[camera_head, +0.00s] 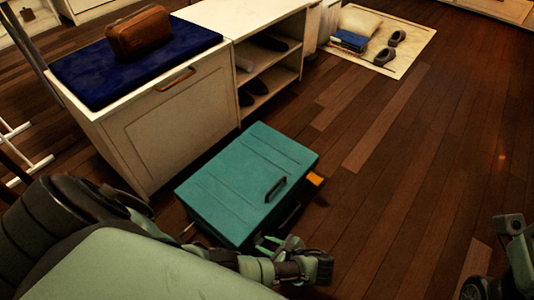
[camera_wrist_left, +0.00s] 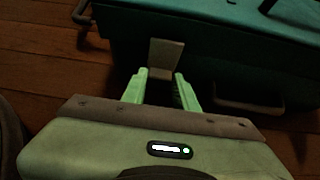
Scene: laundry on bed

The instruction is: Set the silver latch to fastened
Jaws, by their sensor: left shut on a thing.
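A teal case (camera_head: 245,180) with a flat closed lid lies on the floor, and its dark front side shows in the left wrist view (camera_wrist_left: 225,65). The silver latch (camera_wrist_left: 165,54) is a small greyish plate on that front, upright between my fingertips. My left gripper (camera_wrist_left: 160,86) is shut on the latch. In the head view my left gripper (camera_head: 266,243) is at the case's near edge, and the latch is hidden there. I cannot tell whether the latch is engaged. Part of my right arm shows at the right edge, without its fingertips.
A white cabinet (camera_head: 175,130) with a blue cushion (camera_head: 75,78) and a brown bag (camera_head: 138,33) stands behind the case. A mat (camera_head: 410,55) lies farther back.

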